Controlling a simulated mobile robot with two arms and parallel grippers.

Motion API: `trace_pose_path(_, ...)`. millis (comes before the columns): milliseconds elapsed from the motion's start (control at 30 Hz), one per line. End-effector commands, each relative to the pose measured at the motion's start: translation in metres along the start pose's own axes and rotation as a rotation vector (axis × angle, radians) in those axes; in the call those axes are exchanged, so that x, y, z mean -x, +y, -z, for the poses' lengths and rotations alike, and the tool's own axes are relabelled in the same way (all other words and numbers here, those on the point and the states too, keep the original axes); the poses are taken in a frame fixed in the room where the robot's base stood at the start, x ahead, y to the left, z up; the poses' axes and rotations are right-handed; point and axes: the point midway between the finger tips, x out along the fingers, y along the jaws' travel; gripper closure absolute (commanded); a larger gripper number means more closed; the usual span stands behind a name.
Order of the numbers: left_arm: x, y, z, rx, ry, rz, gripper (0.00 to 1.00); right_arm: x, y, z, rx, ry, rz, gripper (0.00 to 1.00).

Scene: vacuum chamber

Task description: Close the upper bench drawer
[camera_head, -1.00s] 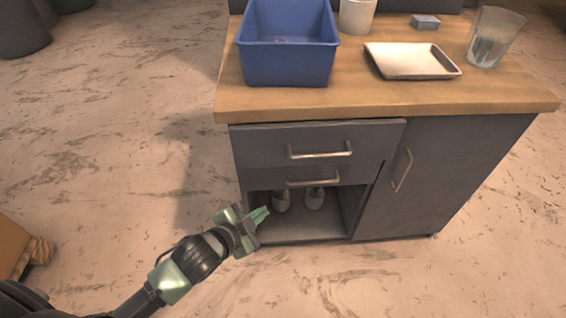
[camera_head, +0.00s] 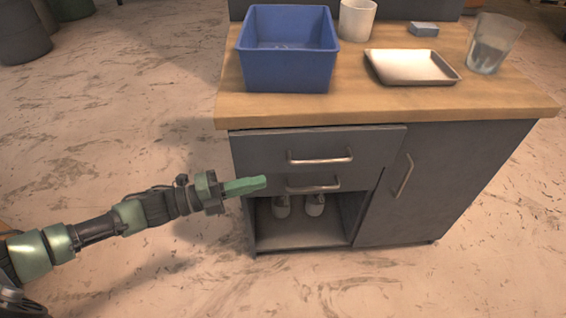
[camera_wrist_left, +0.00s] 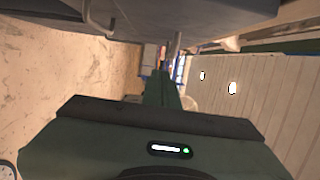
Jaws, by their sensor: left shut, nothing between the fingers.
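The upper bench drawer (camera_head: 268,150) is a grey front with a metal bar handle (camera_head: 320,161), just under the wooden top. It stands out slightly from the cabinet, most clearly at its right edge. A lower drawer (camera_head: 356,178) with its own bar handle (camera_head: 313,188) sits directly below. My left gripper (camera_head: 262,182) is shut and empty, its green fingers pointing right, in front of the lower drawer's left part. I cannot tell whether it touches. In the left wrist view, the shut fingers (camera_wrist_left: 162,90) lie beside a grey front with a handle (camera_wrist_left: 97,22). My right gripper is not in view.
The wooden bench top (camera_head: 385,104) holds a blue bin (camera_head: 287,65), white cup (camera_head: 357,20), metal tray (camera_head: 412,67), small blue block (camera_head: 423,29) and glass (camera_head: 495,43). An open shelf below the drawers holds two light objects (camera_head: 314,205).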

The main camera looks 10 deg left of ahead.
Motion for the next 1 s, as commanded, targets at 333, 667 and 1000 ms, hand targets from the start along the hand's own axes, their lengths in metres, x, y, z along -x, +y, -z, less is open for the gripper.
trace_pose_path(333, -0.076, -0.002, 0.000, 0.001, 0.001, 0.005, 1.00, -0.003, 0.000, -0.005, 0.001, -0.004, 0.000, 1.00)
trace_pose_path(667, -0.084, 0.000, -0.037, 0.002, -0.002, 0.001, 1.00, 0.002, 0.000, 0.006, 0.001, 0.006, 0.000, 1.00)
trace_pose_path(1000, -0.085, 0.000, -0.039, 0.003, -0.001, 0.001, 1.00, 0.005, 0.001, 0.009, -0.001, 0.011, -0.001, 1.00)
